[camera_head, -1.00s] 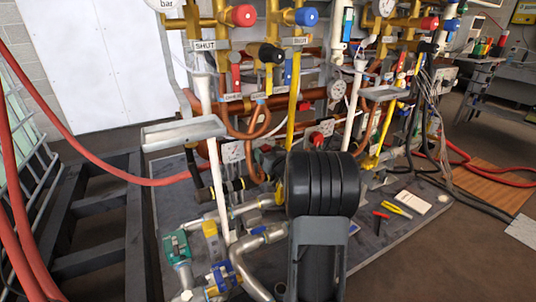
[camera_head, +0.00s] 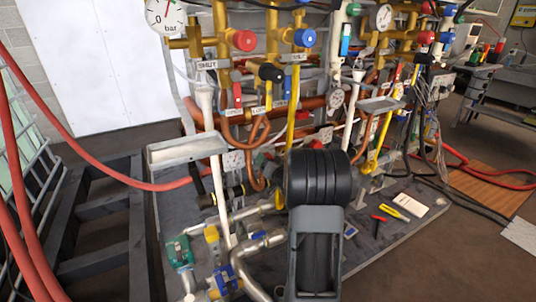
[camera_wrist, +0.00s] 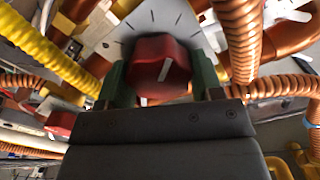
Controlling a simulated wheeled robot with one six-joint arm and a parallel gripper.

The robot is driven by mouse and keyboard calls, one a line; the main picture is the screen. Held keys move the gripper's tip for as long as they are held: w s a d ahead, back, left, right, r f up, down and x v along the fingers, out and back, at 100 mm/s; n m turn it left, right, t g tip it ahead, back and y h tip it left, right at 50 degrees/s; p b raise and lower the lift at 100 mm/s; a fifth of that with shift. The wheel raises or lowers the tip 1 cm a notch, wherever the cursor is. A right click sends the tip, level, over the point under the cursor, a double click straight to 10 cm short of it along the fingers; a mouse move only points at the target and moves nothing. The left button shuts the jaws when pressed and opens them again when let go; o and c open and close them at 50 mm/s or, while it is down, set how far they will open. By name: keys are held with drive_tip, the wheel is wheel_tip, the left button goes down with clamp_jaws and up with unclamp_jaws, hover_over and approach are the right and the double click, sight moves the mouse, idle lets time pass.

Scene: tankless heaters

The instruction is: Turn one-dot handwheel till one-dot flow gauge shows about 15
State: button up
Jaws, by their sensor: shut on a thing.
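In the wrist view my gripper (camera_wrist: 160,82) is shut on a red handwheel (camera_wrist: 158,62), with one green finger on each side. No dot mark can be made out on the handwheel. In the head view my arm hides the gripper. A white gauge marked bar (camera_head: 166,15) is at the top left, partly cut off. Smaller gauges (camera_head: 384,18) (camera_head: 336,97) are too small to read. I cannot tell which is the one-dot flow gauge.
Copper and yellow corrugated pipes (camera_wrist: 242,40) run close around my gripper. Brass valves with red (camera_head: 243,40) and blue (camera_head: 305,38) knobs stand above. A grey tray (camera_head: 187,150) juts out at left.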

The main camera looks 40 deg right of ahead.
drive_tip(key=shift+m, duration=0.7)
drive_tip(key=o, duration=0.7)
drive_tip(key=shift+c, duration=0.2)
drive_tip(key=shift+s, duration=0.1)
drive_tip(key=s+a+p, duration=0.2)
drive_tip(key=s+p, duration=0.1)
drive_tip(key=s, duration=1)
drive_tip(key=shift+s, duration=0.3)
drive_tip(key=shift+d, duration=0.1)
